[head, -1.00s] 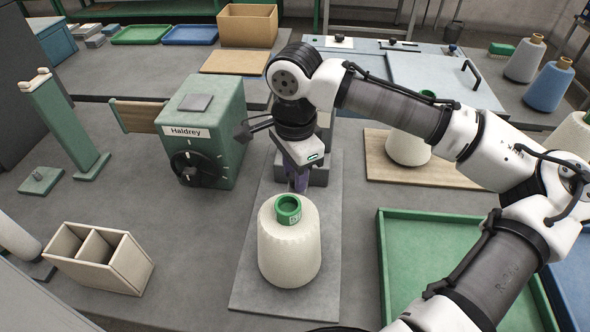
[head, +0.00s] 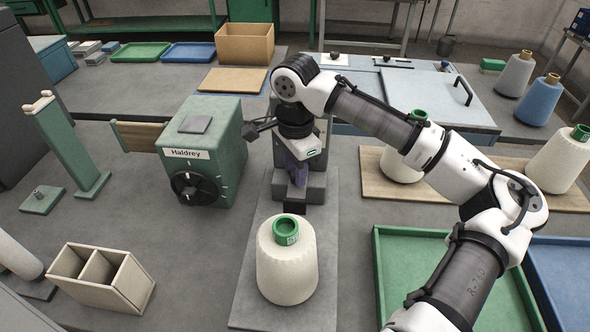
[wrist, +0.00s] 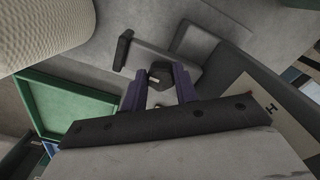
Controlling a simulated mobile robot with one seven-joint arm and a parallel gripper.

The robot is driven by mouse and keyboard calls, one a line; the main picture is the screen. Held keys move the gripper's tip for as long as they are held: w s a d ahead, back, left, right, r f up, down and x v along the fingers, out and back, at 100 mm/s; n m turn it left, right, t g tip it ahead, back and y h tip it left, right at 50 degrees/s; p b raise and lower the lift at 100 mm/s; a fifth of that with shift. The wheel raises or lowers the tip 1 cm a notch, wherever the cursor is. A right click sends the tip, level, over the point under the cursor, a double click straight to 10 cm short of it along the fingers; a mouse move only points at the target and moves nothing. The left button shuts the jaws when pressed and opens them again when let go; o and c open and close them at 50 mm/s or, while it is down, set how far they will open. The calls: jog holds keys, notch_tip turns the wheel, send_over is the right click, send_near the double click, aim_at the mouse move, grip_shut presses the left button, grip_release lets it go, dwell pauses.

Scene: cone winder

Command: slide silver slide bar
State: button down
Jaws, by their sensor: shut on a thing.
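The grey winder stand (head: 316,186) rises at the back of a grey base plate, behind a cream cone with a green top (head: 287,262). My gripper (head: 298,176) points down at the front of this stand. In the wrist view its purple fingers (wrist: 160,88) are shut on a dark round knob (wrist: 160,72), with grey flat parts of the stand (wrist: 185,45) beyond it. The silver slide bar cannot be told apart clearly from these grey parts; the gripper hides some of them.
A green Haldrey box with a dial (head: 200,150) stands left of my gripper. A black tab (head: 295,207) juts out between stand and cone. A green tray (head: 450,280) lies at the right front. More cones stand on a wooden board (head: 378,185) at right.

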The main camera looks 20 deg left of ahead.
jog(key=c, duration=1.1)
grip_release()
jog(key=shift+w+a, duration=0.1)
jog(key=shift+w, duration=0.15)
notch_tip(320, 180, up, 14)
jog(key=shift+f+b, duration=0.1)
jog(key=shift+b, duration=0.35)
jog(key=shift+s, duration=0.15)
